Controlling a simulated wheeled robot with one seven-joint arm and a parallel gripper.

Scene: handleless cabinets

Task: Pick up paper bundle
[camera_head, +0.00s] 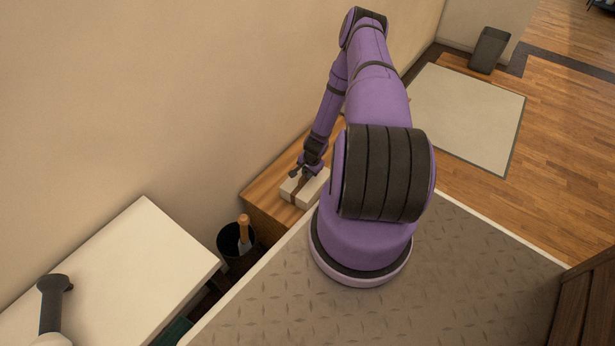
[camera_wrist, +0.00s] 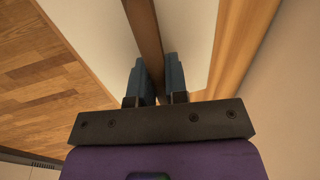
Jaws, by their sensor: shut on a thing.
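The paper bundle (camera_head: 317,187) is a pale block with a brown band around it. In the head view it is at the wooden cabinet top, beside the wall. My gripper (camera_head: 302,172) is at the bundle, pointing down at its banded part. In the wrist view, the bundle (camera_wrist: 187,32) fills the upper middle, with the brown band running between my two dark fingers (camera_wrist: 159,80). My gripper is shut on the bundle. The fingertips' contact is partly hidden, and I cannot tell whether the bundle is clear of the wood.
The wooden cabinet top (camera_head: 262,199) lies along the wall. A black bin (camera_head: 232,254) with a wooden-handled item stands left of it, then a white tabletop (camera_head: 120,265). A pale rug (camera_head: 468,112) and a dark bin (camera_head: 489,50) are at the back right.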

